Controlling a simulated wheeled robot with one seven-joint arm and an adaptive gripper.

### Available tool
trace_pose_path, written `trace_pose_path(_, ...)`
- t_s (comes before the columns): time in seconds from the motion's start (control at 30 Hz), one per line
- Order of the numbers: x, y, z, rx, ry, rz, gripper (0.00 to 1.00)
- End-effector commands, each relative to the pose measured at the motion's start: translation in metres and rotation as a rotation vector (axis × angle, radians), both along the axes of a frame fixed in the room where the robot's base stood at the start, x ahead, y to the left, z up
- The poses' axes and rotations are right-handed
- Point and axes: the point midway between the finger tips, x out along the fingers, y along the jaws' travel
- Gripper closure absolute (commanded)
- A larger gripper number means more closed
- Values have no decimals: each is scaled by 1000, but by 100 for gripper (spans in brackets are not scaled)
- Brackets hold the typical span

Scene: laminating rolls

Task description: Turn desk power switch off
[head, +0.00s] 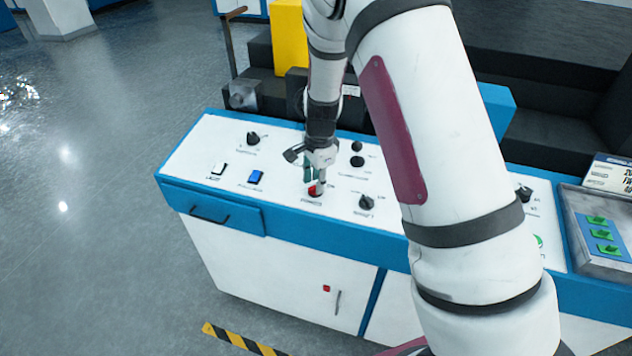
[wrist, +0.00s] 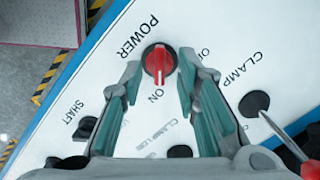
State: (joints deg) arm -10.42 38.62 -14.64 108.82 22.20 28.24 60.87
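The red power switch (wrist: 159,64) is a round knob with a raised grip, on the white desk panel (wrist: 215,25) beside the printed word POWER. Its white pointer mark is toward the ON label. In the head view the red switch (head: 316,190) shows just below my gripper (head: 314,184), partly covered by it. In the wrist view my gripper (wrist: 158,75) is open. Its two teal-lined fingers stand on either side of the switch, with a gap on both sides. Whether the fingertips are level with the knob is hard to tell.
The black clamp knob (wrist: 254,103) is close to the right finger. Another black knob (head: 366,202) is right of the power switch. A blue rocker switch (head: 256,177) and a white one (head: 218,168) are to the left.

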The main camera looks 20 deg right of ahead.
Motion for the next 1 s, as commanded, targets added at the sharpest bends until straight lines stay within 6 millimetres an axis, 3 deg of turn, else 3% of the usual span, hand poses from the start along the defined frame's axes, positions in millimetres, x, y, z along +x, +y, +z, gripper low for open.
trace_pose_path(0.13,1,0,-10,0,0,0,71)
trace_pose_path(0.43,2,0,-12,0,-1,0,71)
trace_pose_path(0.47,2,0,-12,0,-1,0,73)
trace_pose_path(0.6,2,0,-12,0,-1,0,100)
trace_pose_path(1.0,2,0,-12,-4,2,29,100)
